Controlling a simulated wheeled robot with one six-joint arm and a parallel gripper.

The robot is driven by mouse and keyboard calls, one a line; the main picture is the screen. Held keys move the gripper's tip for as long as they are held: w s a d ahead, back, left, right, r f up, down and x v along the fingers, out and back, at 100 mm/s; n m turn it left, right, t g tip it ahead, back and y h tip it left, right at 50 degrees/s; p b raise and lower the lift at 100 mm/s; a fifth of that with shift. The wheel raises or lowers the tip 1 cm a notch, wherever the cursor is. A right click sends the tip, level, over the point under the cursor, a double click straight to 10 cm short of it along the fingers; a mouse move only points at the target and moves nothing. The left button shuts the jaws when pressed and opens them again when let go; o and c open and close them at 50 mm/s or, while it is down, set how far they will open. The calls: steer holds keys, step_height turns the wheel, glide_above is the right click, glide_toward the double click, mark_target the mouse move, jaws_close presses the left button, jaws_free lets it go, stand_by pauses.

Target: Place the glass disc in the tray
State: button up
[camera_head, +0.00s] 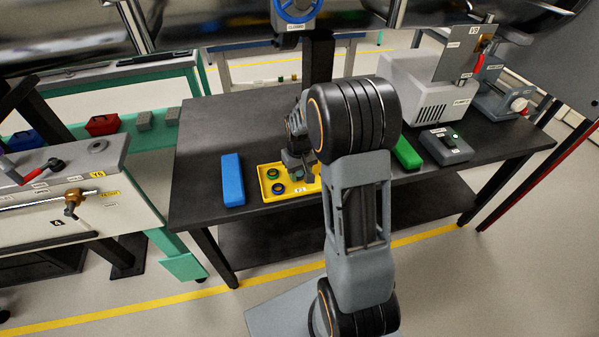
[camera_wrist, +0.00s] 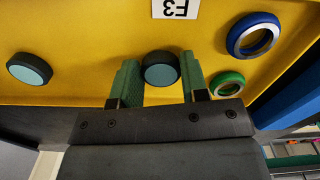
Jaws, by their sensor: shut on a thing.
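My gripper (camera_head: 299,172) is over the yellow tray (camera_head: 265,196), its fingers pointing down. In the wrist view its two green-padded fingers (camera_wrist: 159,78) are shut on a dark-rimmed disc with a teal face, the glass disc (camera_wrist: 161,74). The disc shows against the yellow tray floor (camera_wrist: 95,35); whether it touches the floor I cannot tell. A second, similar disc (camera_wrist: 29,69) lies in the tray to the left. In the head view my arm hides the tray's right part and the held disc.
A blue-rimmed ring (camera_wrist: 233,41) and a green-rimmed ring (camera_wrist: 222,77) lie in the tray. A blue block (camera_head: 232,180) stands left of the tray on the dark table (camera_head: 200,140). A green block (camera_head: 407,153) and a grey box (camera_head: 446,150) are to the right.

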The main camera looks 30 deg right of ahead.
mark_target(299, 174)
steer(key=o, duration=0.9)
steer(key=shift+f, duration=0.1)
step_height(299, 174, up, 12)
steer(key=p, duration=0.2)
steer(key=s+a+r+t, duration=0.1)
steer(key=s+a, duration=0.3)
steer(key=s, duration=0.4)
steer(key=s+a+r+t, duration=0.2)
steer(key=s+a, duration=0.2)
steer(key=s, duration=0.3)
steer(key=shift+s+a, duration=0.4)
